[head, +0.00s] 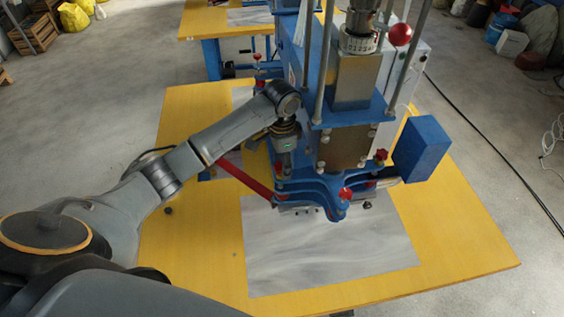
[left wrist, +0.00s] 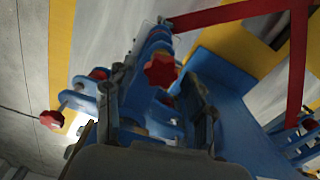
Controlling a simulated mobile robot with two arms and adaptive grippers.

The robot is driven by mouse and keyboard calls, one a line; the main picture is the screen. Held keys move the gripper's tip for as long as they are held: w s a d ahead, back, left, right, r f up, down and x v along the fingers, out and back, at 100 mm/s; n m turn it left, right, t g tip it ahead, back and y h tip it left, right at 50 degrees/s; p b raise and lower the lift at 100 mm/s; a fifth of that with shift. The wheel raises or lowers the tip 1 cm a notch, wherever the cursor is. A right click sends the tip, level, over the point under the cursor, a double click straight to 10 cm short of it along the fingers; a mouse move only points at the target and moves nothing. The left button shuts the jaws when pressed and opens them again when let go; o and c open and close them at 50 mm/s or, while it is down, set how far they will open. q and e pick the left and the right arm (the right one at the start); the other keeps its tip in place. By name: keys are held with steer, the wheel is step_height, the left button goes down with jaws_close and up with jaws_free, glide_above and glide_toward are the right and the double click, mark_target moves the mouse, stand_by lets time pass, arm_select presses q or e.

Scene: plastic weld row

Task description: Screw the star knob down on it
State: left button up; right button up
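The blue weld machine (head: 325,185) stands on the yellow table, with red star knobs on its front clamp. One star knob (head: 345,193) is at the front of the clamp and another star knob (head: 381,154) is at its right. In the left wrist view a red star knob (left wrist: 160,71) lies ahead between my fingers, and a second red star knob (left wrist: 51,119) is at the left. My left gripper (head: 283,165) points down at the left side of the clamp. My right gripper is out of view.
A grey sheet (head: 320,255) covers the front of the yellow table (head: 460,225). A blue block (head: 421,149) juts out at the machine's right. A red bar (head: 243,180) slants beside my left gripper. The table's front left is mostly clear.

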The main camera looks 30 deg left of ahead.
arm_select(q)
steer(key=n, duration=1)
steer(key=shift+a, duration=0.1)
steer(key=n, duration=0.5)
steer(key=shift+a, duration=0.1)
steer(key=n, duration=0.4)
steer(key=shift+a+n, duration=0.15)
steer(key=shift+n, duration=0.15)
